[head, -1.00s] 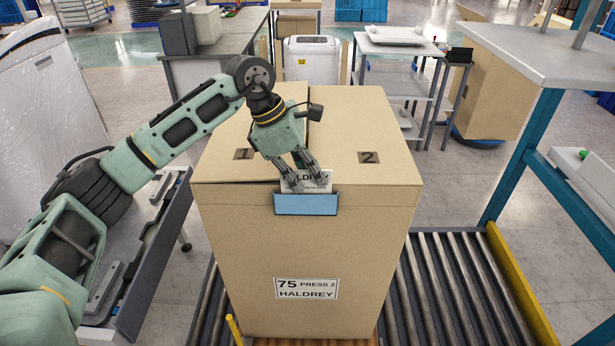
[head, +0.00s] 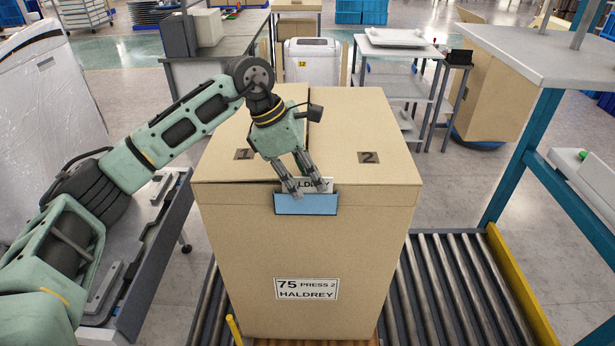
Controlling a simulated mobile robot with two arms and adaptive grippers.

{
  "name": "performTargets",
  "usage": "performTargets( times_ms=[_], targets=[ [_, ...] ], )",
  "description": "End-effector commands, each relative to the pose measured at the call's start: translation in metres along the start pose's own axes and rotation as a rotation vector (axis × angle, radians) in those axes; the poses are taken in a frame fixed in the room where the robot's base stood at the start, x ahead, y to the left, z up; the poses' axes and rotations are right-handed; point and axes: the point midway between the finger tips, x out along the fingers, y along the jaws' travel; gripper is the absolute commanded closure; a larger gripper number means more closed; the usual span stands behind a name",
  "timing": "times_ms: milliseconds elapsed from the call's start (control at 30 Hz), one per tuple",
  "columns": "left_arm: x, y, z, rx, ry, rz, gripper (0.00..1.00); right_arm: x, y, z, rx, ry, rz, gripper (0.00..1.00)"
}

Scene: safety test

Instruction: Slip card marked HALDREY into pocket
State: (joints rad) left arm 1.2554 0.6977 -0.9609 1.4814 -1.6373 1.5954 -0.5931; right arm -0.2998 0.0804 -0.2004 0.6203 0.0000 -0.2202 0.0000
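The white card (head: 312,184) stands in the blue pocket (head: 306,204) on the upper front of the large cardboard box (head: 250,250). Its upper strip shows above the pocket's edge, with part of the lettering, about "LDRE", readable. The rest is hidden by the pocket and my fingers. My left gripper (head: 309,187) is right at the card and pocket, pointing down. Its two fingers are spread apart, with card showing between them; whether they touch it is unclear. My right gripper is not in view.
A blue-legged table (head: 545,60) stands right.

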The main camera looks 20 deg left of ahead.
Motion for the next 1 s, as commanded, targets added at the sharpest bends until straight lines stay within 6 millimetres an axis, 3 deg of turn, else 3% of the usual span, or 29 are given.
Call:
performTargets(
  times_ms=[33,600,800,1000],
  targets=[
    [0.0106,-0.0024,-0.0129,-0.014,0.031,-0.018,0.73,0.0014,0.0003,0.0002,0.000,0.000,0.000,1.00],
    [0.0103,-0.0020,-0.0137,-0.016,0.032,-0.017,0.73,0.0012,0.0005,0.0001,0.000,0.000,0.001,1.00],
    [0.0102,-0.0016,-0.0142,-0.017,0.032,-0.016,0.53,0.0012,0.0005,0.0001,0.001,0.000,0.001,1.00],
    [0.0097,-0.0012,-0.0147,-0.018,0.033,-0.015,0.53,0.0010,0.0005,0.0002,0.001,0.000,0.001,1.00]
  ],
)
